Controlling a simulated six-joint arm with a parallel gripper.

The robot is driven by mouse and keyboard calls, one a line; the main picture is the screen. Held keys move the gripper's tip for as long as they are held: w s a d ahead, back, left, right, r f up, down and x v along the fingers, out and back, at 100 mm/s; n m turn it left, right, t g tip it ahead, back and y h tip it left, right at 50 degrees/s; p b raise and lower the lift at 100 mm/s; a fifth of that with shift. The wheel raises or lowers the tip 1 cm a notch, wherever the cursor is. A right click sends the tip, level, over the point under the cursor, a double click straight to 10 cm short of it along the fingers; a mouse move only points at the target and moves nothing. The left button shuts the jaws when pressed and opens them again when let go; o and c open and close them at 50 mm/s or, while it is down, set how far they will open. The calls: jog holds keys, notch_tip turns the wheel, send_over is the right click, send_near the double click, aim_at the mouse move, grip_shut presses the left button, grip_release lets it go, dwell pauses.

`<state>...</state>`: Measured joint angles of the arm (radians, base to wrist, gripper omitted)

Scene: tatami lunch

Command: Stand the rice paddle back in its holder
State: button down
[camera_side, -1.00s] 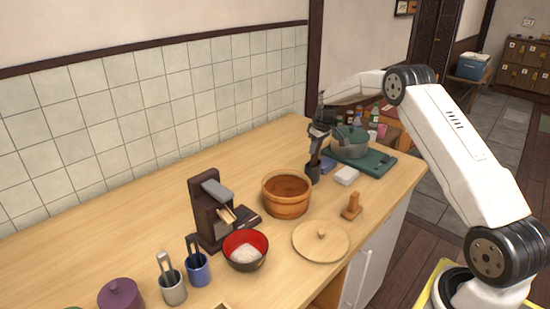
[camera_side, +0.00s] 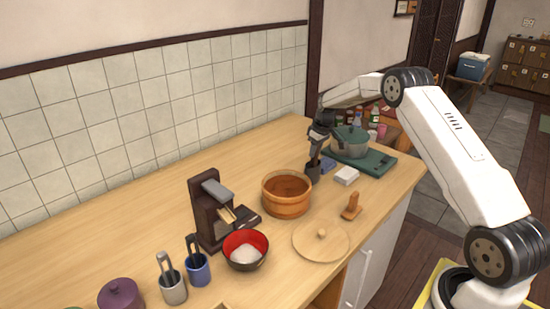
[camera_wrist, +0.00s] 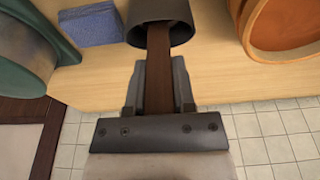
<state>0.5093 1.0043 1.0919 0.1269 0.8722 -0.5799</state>
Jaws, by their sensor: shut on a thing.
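The rice paddle (camera_wrist: 162,70) shows in the wrist view as a dark brown strip between my gripper's fingers. My gripper (camera_wrist: 162,75) is shut on it. The paddle's far end goes into the mouth of a dark grey cup-shaped holder (camera_wrist: 160,27); how deep it reaches is hidden. In the side view the holder (camera_side: 313,173) stands upright on the counter, with my gripper (camera_side: 316,148) just above it, pointing down. The paddle is hardly distinguishable there.
A wooden tub (camera_side: 287,205) stands close to the holder. A blue block (camera_side: 328,165), a white block (camera_side: 346,176) and a green pot (camera_side: 350,150) on a board are to its right. A wooden lid (camera_side: 321,241) lies in front. The counter behind the tub is clear.

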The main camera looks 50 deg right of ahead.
jog(key=shift+f, duration=0.1)
jog(key=shift+c, duration=1.8)
grip_release()
jog(key=shift+o, duration=0.2)
jog(key=o, duration=0.3)
jog(key=shift+w+v, duration=0.25)
jog(key=shift+v, duration=0.9)
jog(key=shift+w+v, duration=0.2)
jog(key=shift+v, duration=0.95)
jog(key=shift+w+v, duration=0.25)
jog(key=shift+v, duration=0.85)
jog(key=shift+r, duration=0.2)
